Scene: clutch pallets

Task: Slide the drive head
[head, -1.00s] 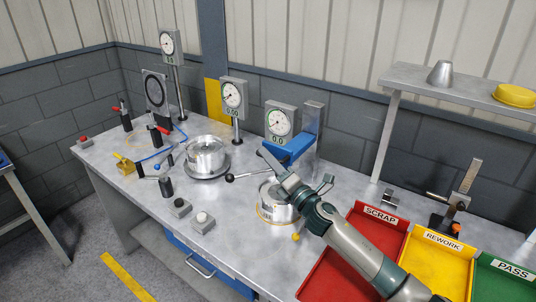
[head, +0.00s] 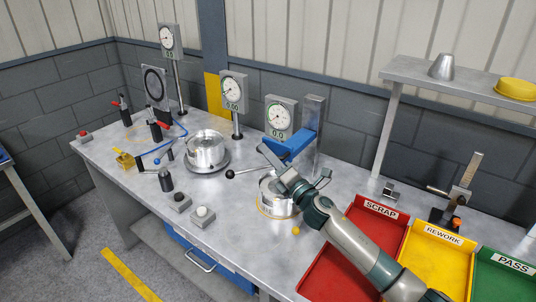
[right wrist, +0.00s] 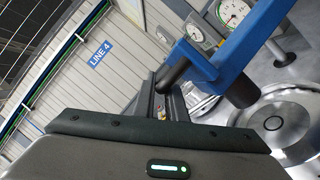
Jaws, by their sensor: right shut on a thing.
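The drive head is a blue arm (head: 292,146) on a grey upright column (head: 314,115) at the back of the bench. In the right wrist view its blue body (right wrist: 238,48) has a black cylinder below it and a black grip on its near side. My right gripper (head: 268,158) is at the front of the blue head. In the right wrist view the fingers (right wrist: 168,92) are shut at the black grip; the exact contact is partly hidden. A round metal unit (head: 272,198) stands below, partly covered by my gripper. My left gripper is not in view.
Red SCRAP (head: 347,262), yellow REWORK (head: 436,268) and green PASS (head: 500,280) trays lie right. A black-knobbed lever (head: 230,174) sticks out left of the head. A metal drum (head: 207,150) and two button boxes stand further left. Dial gauges stand behind.

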